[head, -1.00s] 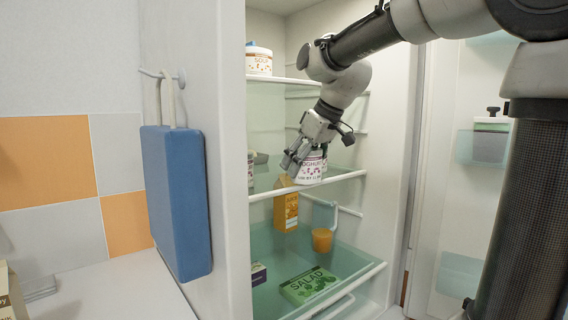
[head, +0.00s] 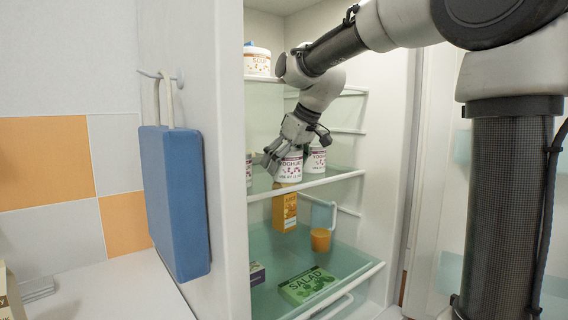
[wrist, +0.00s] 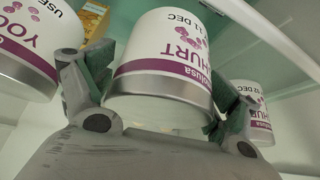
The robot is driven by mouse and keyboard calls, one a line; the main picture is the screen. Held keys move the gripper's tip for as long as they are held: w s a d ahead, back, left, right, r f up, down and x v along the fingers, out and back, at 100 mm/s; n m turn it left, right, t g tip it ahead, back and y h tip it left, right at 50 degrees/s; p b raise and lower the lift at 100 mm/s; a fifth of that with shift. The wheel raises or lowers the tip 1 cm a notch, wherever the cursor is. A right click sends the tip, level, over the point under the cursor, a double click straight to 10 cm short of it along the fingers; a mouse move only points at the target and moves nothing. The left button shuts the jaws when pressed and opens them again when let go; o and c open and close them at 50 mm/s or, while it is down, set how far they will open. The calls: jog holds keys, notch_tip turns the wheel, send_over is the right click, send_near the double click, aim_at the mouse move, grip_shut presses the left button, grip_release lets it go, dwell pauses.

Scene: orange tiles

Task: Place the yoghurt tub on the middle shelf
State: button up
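A white yoghurt tub with purple print (head: 289,168) is upright between the fingers of my gripper (head: 283,154), at the middle shelf (head: 330,179) of the open fridge. In the wrist view, the fingers of my gripper (wrist: 158,88) press on both sides of this tub (wrist: 165,50). I cannot tell whether its base touches the shelf. A second yoghurt tub (head: 316,160) stands close by on the right; it also shows in the wrist view (wrist: 252,110).
A soup tub (head: 257,61) stands on the top shelf. Below the middle shelf are an orange carton (head: 284,210), an orange cup (head: 321,240), a salad box (head: 307,285) and a dark box (head: 257,273). The fridge side wall (head: 222,150) borders the opening on the left.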

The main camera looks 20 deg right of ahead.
aim_at(293, 150)
jog(key=shift+r, duration=0.1)
jog(key=v, duration=0.6)
jog(key=shift+s+r, duration=0.1)
jog(key=shift+r, duration=0.05)
jog(key=shift+s+d+r, duration=0.25)
jog(key=shift+s+r, duration=0.1)
jog(key=shift+r, duration=0.1)
jog(key=s+d+f+m+h, duration=0.1)
jog(key=s+d+f, duration=0.3)
jog(key=s, duration=0.5)
jog(key=s+d+f+m+h, duration=0.1)
jog(key=s+d+f+m, duration=0.2)
jog(key=s+f, duration=0.5)
jog(key=s+d+f+m+h, duration=0.1)
jog(key=s+d+f+m, duration=0.1)
jog(key=s+d+f, duration=0.3)
jog(key=s+f, duration=0.1)
jog(key=s, duration=0.3)
jog(key=shift+s+d+g, duration=0.3)
jog(key=shift+d+g, duration=0.1)
